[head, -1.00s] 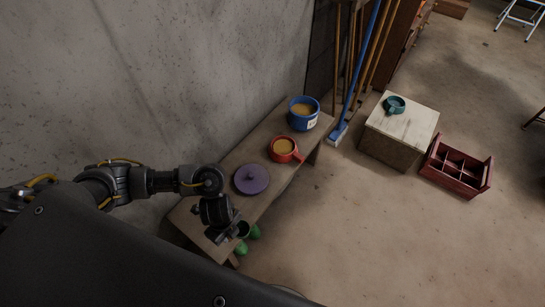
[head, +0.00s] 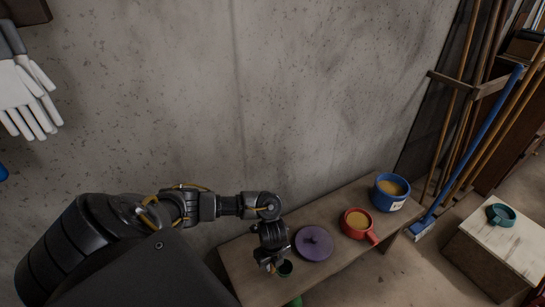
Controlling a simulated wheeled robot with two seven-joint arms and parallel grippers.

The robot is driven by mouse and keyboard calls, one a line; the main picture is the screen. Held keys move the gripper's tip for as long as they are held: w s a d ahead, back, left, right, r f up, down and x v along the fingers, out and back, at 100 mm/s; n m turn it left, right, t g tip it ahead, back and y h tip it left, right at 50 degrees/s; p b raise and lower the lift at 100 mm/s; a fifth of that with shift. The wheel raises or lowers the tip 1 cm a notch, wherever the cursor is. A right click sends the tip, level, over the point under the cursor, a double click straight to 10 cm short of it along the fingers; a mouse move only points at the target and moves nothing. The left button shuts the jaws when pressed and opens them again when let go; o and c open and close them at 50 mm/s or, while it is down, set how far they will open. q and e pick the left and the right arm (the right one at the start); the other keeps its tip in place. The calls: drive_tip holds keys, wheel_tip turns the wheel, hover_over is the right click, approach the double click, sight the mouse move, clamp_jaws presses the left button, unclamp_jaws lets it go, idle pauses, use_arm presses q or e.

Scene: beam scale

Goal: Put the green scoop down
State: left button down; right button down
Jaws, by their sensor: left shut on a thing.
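My left gripper (head: 273,265) is over the near left end of the wooden bench (head: 238,262). It is shut on a dark green round cup-like thing, which I take for the green scoop (head: 286,268); the gripper hides part of it. I cannot tell whether the scoop touches the bench top. A purple lid (head: 314,243) lies on the bench just right of the gripper. My right gripper is not in view.
A red handled pot (head: 357,222) and a blue pot (head: 390,190), both with tan contents, stand farther along the bench. A teal handled cup (head: 501,214) sits on a pale-topped block (head: 500,245). A green thing (head: 295,301) shows below the bench. Gloves (head: 25,95) hang left.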

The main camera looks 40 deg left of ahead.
use_arm(q)
drive_tip(key=shift+w+a+f, duration=0.5)
drive_tip(key=shift+a+f, duration=0.05)
drive_tip(key=shift+f, duration=0.25)
wheel_tip(320, 180, down, 4)
drive_tip(key=shift+w+a+r+b, duration=0.15)
drive_tip(key=shift+r+b, duration=0.05)
drive_tip(key=shift+b, duration=0.35)
drive_tip(key=c, duration=1.2)
unclamp_jaws()
drive_tip(key=shift+r, duration=0.15)
wheel_tip(320, 180, up, 12)
drive_tip(key=p, duration=0.4)
